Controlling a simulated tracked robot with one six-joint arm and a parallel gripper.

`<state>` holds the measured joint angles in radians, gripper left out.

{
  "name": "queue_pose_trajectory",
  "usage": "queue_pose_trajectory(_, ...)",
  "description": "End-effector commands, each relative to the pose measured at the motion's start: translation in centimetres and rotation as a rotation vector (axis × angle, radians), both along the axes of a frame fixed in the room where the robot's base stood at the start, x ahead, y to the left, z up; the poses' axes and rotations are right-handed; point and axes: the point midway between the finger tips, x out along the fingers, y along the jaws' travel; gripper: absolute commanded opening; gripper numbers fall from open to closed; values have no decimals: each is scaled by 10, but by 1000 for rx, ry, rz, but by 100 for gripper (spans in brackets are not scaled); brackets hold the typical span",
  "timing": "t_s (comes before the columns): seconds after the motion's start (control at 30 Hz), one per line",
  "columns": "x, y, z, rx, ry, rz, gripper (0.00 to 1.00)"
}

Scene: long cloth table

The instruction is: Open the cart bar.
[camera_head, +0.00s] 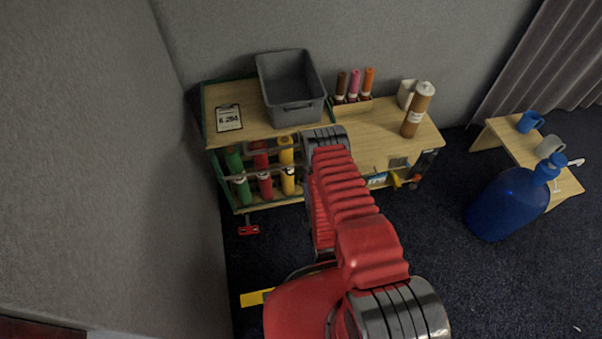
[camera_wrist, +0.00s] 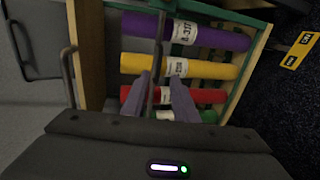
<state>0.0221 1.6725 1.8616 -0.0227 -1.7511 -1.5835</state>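Bars also show along the bottle rows in the head view (camera_head: 262,151). My gripper (camera_wrist: 161,76) is open, its two grey fingers spread apart and pointing at the bottles. The bar runs down into the gap between the fingers; I cannot tell whether it touches either one. In the head view my red arm hides the fingertips and the bar's right part.
Purple (camera_wrist: 190,31), yellow (camera_wrist: 195,68) and red (camera_wrist: 208,96) bottles lie close behind the bar. A wall borders the left.

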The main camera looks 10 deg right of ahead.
Motion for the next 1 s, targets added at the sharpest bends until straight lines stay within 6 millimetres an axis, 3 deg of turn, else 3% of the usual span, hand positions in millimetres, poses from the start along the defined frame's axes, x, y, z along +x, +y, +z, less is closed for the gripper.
queue_pose_trajectory(0.6, 92, 0, -19, 1, -3, 0, 26)
queue_pose_trajectory(0.8, 112, 0, -24, 1, -1, 0, 26)
queue_pose_trajectory(1.0, 118, 0, -25, 1, 0, 0, 26)
